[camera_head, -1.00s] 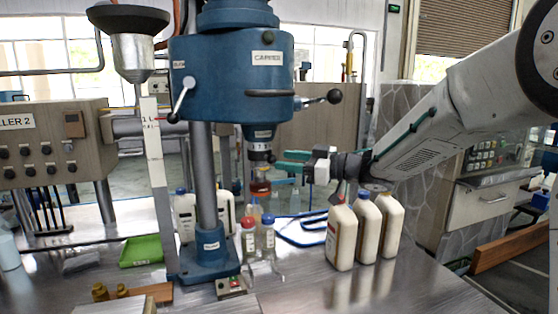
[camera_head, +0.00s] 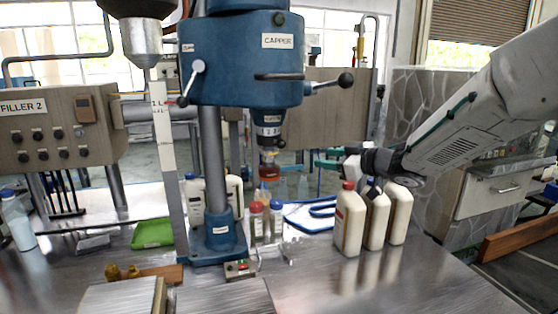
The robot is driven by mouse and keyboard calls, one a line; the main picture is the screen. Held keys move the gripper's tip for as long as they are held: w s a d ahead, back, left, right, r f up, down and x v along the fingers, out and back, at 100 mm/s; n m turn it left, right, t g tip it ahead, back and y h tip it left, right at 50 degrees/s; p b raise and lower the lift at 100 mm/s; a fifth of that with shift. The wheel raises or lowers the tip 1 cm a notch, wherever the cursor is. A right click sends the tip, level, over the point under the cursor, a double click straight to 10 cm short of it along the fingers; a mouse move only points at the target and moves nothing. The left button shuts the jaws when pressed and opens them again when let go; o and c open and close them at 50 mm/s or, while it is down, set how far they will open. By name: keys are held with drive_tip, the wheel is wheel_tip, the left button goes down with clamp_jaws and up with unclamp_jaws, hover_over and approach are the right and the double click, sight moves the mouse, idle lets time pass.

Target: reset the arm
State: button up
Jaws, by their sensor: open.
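My gripper (camera_head: 322,161) is at the end of my arm, which reaches in from the right. Its green fingers are apart and nothing shows between them. It is in the air to the right of the blue capper (camera_head: 240,60), behind and above the white bottles. The white bottle with a red cap (camera_head: 349,222) stands at the left of a row of three.
A green tray (camera_head: 152,234), a blue-framed item (camera_head: 312,213) and a filler panel (camera_head: 55,130) are to the sides. The front right of the metal table is clear.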

drive_tip(key=s+d+f+m+h, duration=0.2)
drive_tip(key=d+m+h, duration=0.1)
drive_tip(key=d+h, duration=0.25)
drive_tip(key=s+d+f+m+h, duration=0.1)
drive_tip(key=d+f+m+h, duration=0.15)
drive_tip(key=d+h, duration=0.3)
drive_tip(key=s+d+f+m+g+h, duration=0.2)
drive_tip(key=s+d+m+g+h, duration=0.3)
drive_tip(key=s, duration=0.6)
drive_tip(key=s+a+g+y, duration=0.2)
drive_tip(key=s, duration=1.2)
drive_tip(key=s+a+m+g+y, duration=0.1)
drive_tip(key=s+a+g+y, duration=0.2)
drive_tip(key=s, duration=1.2)
drive_tip(key=shift+s+a, duration=0.2)
drive_tip(key=shift+a, duration=0.1)
drive_tip(key=shift+f+m, duration=0.1)
drive_tip(key=shift+m, duration=0.15)
